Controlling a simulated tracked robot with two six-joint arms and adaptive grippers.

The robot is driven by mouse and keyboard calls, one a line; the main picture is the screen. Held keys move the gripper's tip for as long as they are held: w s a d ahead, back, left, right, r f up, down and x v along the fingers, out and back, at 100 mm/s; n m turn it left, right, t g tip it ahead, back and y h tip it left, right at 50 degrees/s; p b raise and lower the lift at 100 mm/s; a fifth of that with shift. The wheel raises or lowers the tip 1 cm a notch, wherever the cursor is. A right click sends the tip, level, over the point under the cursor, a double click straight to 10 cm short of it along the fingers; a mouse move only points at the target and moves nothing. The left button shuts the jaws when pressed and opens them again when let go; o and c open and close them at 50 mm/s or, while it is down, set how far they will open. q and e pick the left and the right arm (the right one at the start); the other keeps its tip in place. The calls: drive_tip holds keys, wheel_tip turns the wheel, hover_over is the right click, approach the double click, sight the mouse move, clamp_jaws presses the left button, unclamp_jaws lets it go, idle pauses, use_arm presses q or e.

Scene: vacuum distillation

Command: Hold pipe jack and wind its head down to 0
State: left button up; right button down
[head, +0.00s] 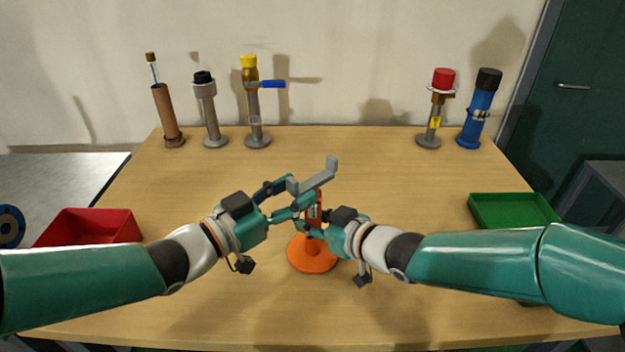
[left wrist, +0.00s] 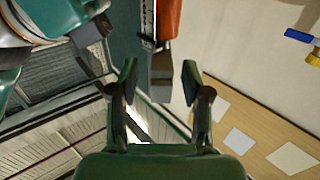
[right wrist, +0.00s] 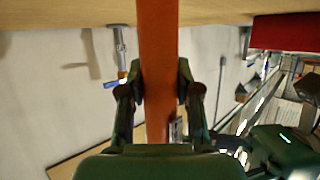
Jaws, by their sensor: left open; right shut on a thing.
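The pipe jack stands upright on its round orange base (head: 313,262) in the middle of the table. Its grey angled head (head: 318,178) tops the orange post (head: 314,200). My right gripper (head: 312,229) is shut on the post, which runs between its fingers in the right wrist view (right wrist: 158,60). My left gripper (head: 290,197) is open at the left of the jack, near the head. In the left wrist view a grey block (left wrist: 160,82) and orange part of the jack, with a marked scale strip (left wrist: 148,22) beside it, lie between and beyond the open fingers. The scale reading is too small to tell.
A red tray (head: 92,228) is at the left and a green tray (head: 512,211) at the right. Several upright tools, including a yellow-topped one (head: 255,105) and a blue one (head: 478,112), line the back edge. The table between them and my arms is clear.

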sight(332, 171)
use_arm(q)
drive_tip(key=x, duration=0.4)
drive_tip(key=shift+w+d, duration=0.3)
clamp_jaws()
